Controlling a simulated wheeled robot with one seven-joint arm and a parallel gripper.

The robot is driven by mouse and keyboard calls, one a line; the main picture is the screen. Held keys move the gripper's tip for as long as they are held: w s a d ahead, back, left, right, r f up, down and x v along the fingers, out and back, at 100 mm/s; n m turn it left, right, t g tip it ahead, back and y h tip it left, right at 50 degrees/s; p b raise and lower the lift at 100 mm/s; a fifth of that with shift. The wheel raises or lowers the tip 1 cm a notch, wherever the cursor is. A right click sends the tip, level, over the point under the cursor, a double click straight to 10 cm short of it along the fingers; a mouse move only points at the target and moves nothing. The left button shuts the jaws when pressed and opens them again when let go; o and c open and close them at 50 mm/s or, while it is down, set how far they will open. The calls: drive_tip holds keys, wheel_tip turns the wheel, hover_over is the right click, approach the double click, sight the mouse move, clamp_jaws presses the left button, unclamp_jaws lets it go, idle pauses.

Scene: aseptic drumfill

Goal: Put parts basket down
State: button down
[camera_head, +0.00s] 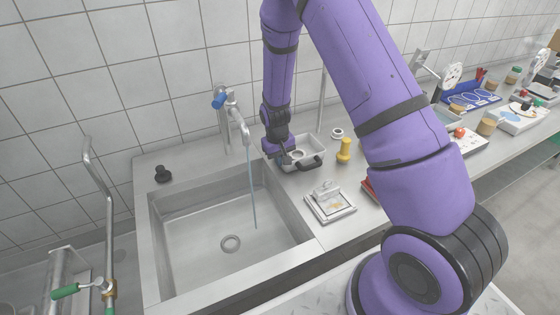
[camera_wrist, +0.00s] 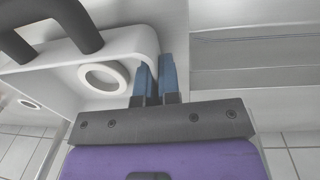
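The parts basket (camera_head: 313,147) is a small pale grey tray with a dark handle, at the right rim of the sink in the head view. In the wrist view the basket (camera_wrist: 125,38) fills the upper left, with a white ring (camera_wrist: 103,77) inside. My gripper (camera_head: 282,158) is at the basket's left side. In the wrist view the blue fingers of my gripper (camera_wrist: 156,75) are close together, with the basket's wall between them. The basket looks level. I cannot tell whether its underside touches the counter.
The sink (camera_head: 200,235) lies left, with a running tap (camera_head: 236,117) above it. A yellow part (camera_head: 344,150), a white ring (camera_head: 337,133) and a square plate with a metal block (camera_head: 330,203) stand near the basket. More equipment lines the counter (camera_head: 312,180) to the right.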

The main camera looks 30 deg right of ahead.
drive_tip(key=shift+f, duration=0.3)
drive_tip(key=shift+f, duration=0.15)
drive_tip(key=c, duration=1.3)
unclamp_jaws()
drive_tip(key=shift+c, duration=0.2)
